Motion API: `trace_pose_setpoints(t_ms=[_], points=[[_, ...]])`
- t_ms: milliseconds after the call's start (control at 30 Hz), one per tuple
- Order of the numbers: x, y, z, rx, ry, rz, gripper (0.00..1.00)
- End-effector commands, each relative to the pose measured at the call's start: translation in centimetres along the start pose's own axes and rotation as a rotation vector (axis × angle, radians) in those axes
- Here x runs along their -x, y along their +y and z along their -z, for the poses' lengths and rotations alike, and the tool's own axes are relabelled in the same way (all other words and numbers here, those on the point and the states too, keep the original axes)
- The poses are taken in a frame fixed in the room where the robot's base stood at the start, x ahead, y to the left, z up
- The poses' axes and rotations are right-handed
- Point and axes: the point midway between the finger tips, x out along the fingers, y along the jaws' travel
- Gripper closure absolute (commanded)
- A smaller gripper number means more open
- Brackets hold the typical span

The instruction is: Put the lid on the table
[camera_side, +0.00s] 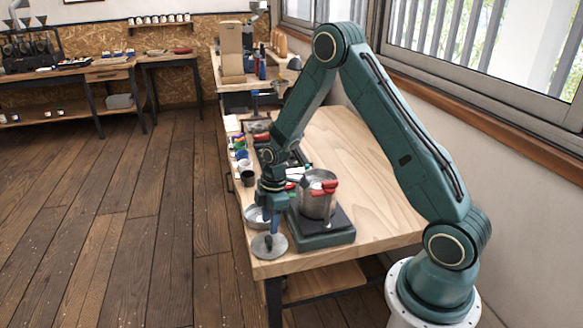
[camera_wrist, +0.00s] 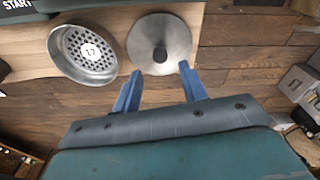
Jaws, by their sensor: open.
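The lid is a round grey metal disc (camera_side: 260,250) with a dark knob. It lies flat at the near left corner of the table (camera_side: 375,190). In the wrist view the lid (camera_wrist: 178,32) is just ahead of my fingertips, with its outline reaching the table's edge. My gripper (camera_wrist: 160,68) is open and empty, its blue fingers spread to either side of the knob's line. In the side view my gripper (camera_side: 270,232) points down over the lid. I cannot tell whether the fingers touch it.
A steel pot (camera_side: 317,203) with red grips stands uncovered on a dark green scale (camera_side: 325,241), right of my gripper. A perforated metal dish (camera_wrist: 70,68) marked 17 sits beside the lid. Cups and small items line the table's left edge. The table's right side is clear.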

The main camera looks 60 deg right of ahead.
Motion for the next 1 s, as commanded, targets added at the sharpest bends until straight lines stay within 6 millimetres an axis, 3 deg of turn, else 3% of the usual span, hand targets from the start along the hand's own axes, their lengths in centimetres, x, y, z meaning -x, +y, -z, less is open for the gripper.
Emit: trace_pose_setpoints(t_ms=[433, 633, 1000], points=[[5.9, 0.0, 0.0, 0.000, 0.000, -0.002, 0.58], [6.8, 0.0, 0.0, 0.000, 0.000, -0.001, 0.58], [6.9, 0.0, 0.0, 0.000, 0.000, 0.001, 0.58]])
